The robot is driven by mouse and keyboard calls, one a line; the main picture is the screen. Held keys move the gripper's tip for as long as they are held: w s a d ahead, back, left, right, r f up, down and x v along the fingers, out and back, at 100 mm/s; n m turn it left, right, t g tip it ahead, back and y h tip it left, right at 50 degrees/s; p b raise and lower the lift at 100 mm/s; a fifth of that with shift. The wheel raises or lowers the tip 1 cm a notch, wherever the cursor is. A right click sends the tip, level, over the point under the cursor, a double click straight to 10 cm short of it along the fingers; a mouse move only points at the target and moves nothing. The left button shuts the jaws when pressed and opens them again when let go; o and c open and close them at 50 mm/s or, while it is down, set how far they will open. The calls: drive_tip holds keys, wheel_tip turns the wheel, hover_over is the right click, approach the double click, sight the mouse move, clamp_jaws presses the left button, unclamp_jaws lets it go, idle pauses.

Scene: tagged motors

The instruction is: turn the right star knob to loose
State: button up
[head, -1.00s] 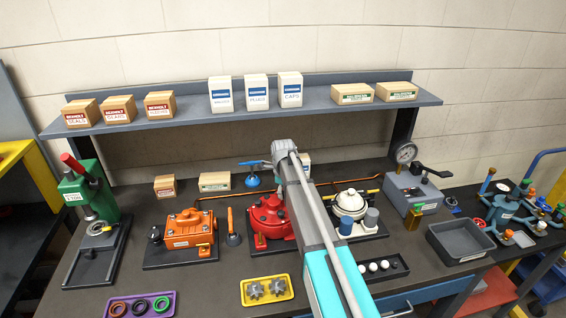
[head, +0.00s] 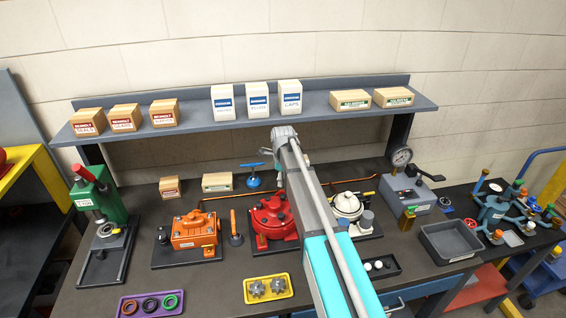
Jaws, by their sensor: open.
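No part can be clearly made out as a star knob at this size. Small dark knob-like parts (head: 281,216) show on the red round housing (head: 264,228) in the middle of the bench, left of my arm. A white domed unit (head: 347,205) stands just right of my arm and is partly covered by it. An orange housing (head: 189,232) stands further left. My arm reaches up from the bottom of the head view, across the bench between the red and white units. My gripper is hidden behind the arm, so its jaws do not show.
A green press (head: 108,200) stands at the left, a grey gauge unit (head: 404,192) and empty grey tray (head: 452,241) at the right. A yellow tray (head: 289,289) of gears and purple tray (head: 122,303) of rings lie in front. A shelf (head: 207,123) with boxes spans the back.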

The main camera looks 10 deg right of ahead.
drive_tip(key=shift+r+p, duration=2.5)
drive_tip(key=shift+r, duration=0.3)
drive_tip(key=s+f+n+b, duration=0.4)
drive_tip(key=s+n, duration=0.4)
drive_tip(key=s, duration=0.1)
drive_tip(key=s+f+n+b, duration=0.5)
drive_tip(key=s+n, duration=0.3)
drive_tip(key=s, duration=0.2)
drive_tip(key=s+f+n+b, duration=0.4)
drive_tip(key=s+n+b, duration=0.1)
drive_tip(key=s+n, duration=0.4)
drive_tip(key=shift+s+f, duration=0.4)
drive_tip(key=shift+s, duration=0.2)
